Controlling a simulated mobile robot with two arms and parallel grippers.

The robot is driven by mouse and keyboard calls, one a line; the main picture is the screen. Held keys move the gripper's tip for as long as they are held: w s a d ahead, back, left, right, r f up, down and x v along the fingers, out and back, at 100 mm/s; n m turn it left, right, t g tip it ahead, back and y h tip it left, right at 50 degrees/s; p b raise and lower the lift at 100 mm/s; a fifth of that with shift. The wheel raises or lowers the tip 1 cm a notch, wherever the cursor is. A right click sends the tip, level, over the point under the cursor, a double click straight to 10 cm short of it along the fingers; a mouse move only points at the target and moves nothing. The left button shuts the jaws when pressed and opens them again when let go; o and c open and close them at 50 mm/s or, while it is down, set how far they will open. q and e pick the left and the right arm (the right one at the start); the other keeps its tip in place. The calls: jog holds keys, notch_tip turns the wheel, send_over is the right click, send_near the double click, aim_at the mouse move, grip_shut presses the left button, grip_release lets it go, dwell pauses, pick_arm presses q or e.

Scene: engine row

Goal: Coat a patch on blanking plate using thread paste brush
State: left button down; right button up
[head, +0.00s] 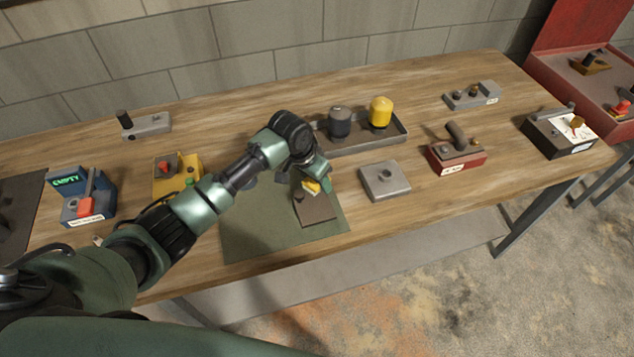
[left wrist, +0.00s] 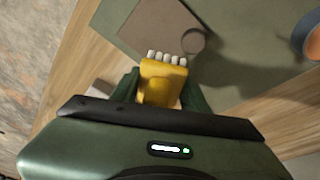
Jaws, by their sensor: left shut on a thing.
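The thread paste brush (head: 311,186) is yellow and held by my left gripper (head: 318,178). In the left wrist view the brush (left wrist: 160,88) sits between the fingers of the left gripper (left wrist: 161,92), with a row of pale bristle tufts pointing away from me. The blanking plate (head: 318,211) is a flat brown square on the green mat. In the left wrist view the plate (left wrist: 155,27) lies beyond the bristles, with a dark round feature near its corner. I cannot tell whether the bristles touch it. My right gripper is not in view.
The green mat (head: 258,234) lies on the wooden table. A grey block (head: 385,181) stands to its right. A tray (head: 362,144) with a dark and a yellow-topped container is behind. A yellow device (head: 177,174) and a blue unit reading EMPTY (head: 82,195) are at left.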

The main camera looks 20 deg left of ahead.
pick_arm(q)
jog(key=shift+r, duration=2.35)
jog(key=shift+r, duration=1.5)
